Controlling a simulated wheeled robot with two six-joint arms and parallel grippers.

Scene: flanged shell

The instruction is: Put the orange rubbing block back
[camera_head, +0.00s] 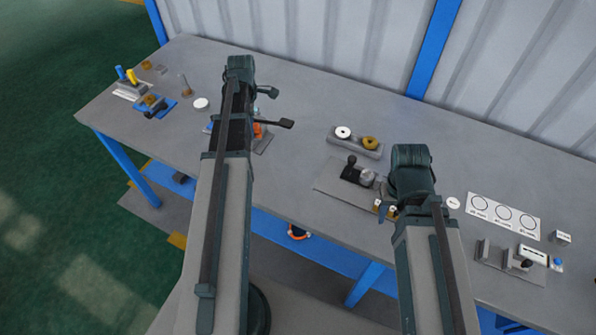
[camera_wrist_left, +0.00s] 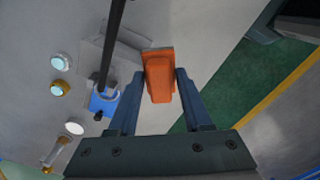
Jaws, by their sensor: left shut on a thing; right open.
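The orange rubbing block (camera_wrist_left: 158,76) is between the two fingers of my left gripper (camera_wrist_left: 160,85) in the left wrist view. The fingers are shut on its sides. In the head view a small part of the orange block (camera_head: 257,130) shows beside my left arm, which hides much of that area. A grey holder (camera_wrist_left: 122,52) is left of the block in the wrist view; a dark bar crosses in front of it. I cannot tell whether the block touches it. My right gripper (camera_head: 386,209) is open, low over the table, and partly hidden by its own wrist.
A grey stand with white and brass rings (camera_head: 356,142) is at mid-table. A white card with circles (camera_head: 503,216) and grey blocks (camera_head: 510,262) lie at the right. Blue and yellow pegs (camera_head: 127,76) stand at the far left. A blue item (camera_wrist_left: 103,103) is near the grey holder.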

